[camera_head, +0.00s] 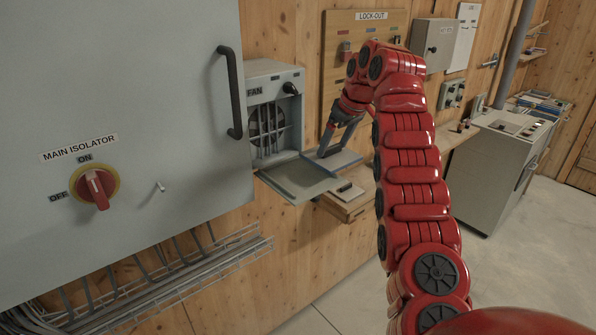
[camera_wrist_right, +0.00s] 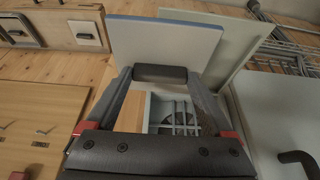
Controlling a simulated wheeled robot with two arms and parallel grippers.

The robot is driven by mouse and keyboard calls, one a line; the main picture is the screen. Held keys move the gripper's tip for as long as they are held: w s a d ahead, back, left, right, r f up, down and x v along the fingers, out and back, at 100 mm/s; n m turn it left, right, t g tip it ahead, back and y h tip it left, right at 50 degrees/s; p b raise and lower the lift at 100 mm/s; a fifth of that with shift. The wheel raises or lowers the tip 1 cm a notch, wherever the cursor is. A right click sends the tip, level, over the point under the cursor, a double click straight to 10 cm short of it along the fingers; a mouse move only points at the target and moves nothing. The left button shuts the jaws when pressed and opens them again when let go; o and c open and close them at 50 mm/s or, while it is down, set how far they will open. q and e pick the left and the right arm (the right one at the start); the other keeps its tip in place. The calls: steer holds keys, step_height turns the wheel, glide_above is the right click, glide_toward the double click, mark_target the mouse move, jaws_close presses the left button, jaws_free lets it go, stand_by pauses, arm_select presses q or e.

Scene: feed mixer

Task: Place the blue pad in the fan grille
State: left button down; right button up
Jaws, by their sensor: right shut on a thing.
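The fan box (camera_head: 275,75) is on the wall beside the large grey cabinet, and its front shows the round fan behind a barred grille (camera_head: 267,125). A grey panel (camera_head: 298,180) sticks out below the grille, like an opened cover; it also shows in the wrist view (camera_wrist_right: 240,50). My right gripper (camera_head: 328,150) is shut on the pad (camera_head: 345,163), just right of the panel. In the wrist view the pad (camera_wrist_right: 165,38) is a pale plate with a blue edge, and the fingers meet at a dark grip (camera_wrist_right: 160,73) on it. The grille (camera_wrist_right: 178,118) shows between the fingers, apart from the pad.
A small wooden shelf (camera_head: 350,205) is below the pad. A wooden lock-out board (camera_head: 335,50) hangs behind my right arm. The cabinet's black handle (camera_head: 230,92) stands out left of the fan box. A wire tray (camera_head: 160,285) runs under the cabinet.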

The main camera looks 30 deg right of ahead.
steer(key=w+a+p, duration=0.1)
steer(key=a, duration=0.1)
steer(key=w+a+p, duration=0.1)
steer(key=a, duration=0.2)
steer(key=w+a+p, duration=0.1)
steer(key=w+a, duration=0.1)
steer(key=shift+a+f, duration=0.15)
steer(key=shift+f, duration=0.05)
steer(key=shift+a+f, duration=0.1)
steer(key=shift+a, duration=0.2)
steer(key=shift+a+f+p, duration=0.1)
steer(key=shift+f+p, duration=0.35)
steer(key=shift+p, duration=0.05)
steer(key=shift+f+p, duration=0.65)
steer(key=shift+f, duration=0.3)
steer(key=shift+w+f, duration=0.1)
steer(key=shift+f, duration=0.35)
